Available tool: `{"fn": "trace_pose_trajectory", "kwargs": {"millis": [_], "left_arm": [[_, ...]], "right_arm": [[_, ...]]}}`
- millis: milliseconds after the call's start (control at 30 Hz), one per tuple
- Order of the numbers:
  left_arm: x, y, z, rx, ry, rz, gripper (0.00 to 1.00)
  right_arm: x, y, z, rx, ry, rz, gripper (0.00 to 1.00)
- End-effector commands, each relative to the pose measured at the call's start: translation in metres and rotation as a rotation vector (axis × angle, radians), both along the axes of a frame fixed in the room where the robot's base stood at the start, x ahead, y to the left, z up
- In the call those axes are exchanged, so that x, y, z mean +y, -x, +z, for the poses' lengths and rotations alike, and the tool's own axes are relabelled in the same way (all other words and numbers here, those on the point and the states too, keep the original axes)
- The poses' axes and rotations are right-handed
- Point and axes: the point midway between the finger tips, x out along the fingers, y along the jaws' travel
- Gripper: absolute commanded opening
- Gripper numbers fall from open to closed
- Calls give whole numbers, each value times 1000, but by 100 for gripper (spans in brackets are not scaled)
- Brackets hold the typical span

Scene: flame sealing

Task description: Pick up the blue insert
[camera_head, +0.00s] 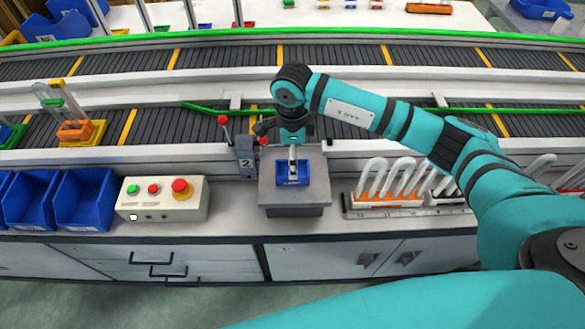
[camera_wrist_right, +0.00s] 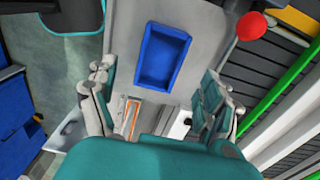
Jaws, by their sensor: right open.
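The blue insert (camera_head: 306,176), a small open-topped rectangular tray, sits on the grey block (camera_head: 268,195) of the station marked 2. In the right wrist view the insert (camera_wrist_right: 162,55) looks empty and lies beyond my fingertips, roughly centred between them. My right gripper (camera_head: 293,156) is above the insert and hides part of it in the head view. Its fingers are spread apart with nothing between them in the right wrist view (camera_wrist_right: 155,95). I cannot tell how far above the insert the fingertips are. My left gripper is not in view.
A lever with a red ball (camera_head: 223,120) stands close left of the block; the ball (camera_wrist_right: 251,26) also shows in the wrist view. A button box (camera_head: 162,198) and blue bins (camera_head: 84,200) are left. A rack of white curved pieces (camera_head: 385,199) is right. Conveyors run behind.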

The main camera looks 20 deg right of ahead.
Motion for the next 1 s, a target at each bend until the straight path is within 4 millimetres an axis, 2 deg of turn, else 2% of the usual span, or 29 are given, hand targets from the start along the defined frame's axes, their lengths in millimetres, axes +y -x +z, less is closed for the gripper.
{"fn": "trace_pose_trajectory", "kwargs": {"millis": [267,400,533,800,833,1000], "left_arm": [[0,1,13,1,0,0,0],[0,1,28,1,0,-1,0],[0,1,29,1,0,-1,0],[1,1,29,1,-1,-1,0],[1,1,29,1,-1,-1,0],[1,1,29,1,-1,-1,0]], "right_arm": [[0,1,-19,3,0,0,83],[0,2,-40,5,1,0,83],[1,1,-58,2,-1,-1,83],[0,0,-64,-1,0,1,83],[0,0,-64,-1,-1,1,81],[0,0,-64,-1,-1,1,59]]}}
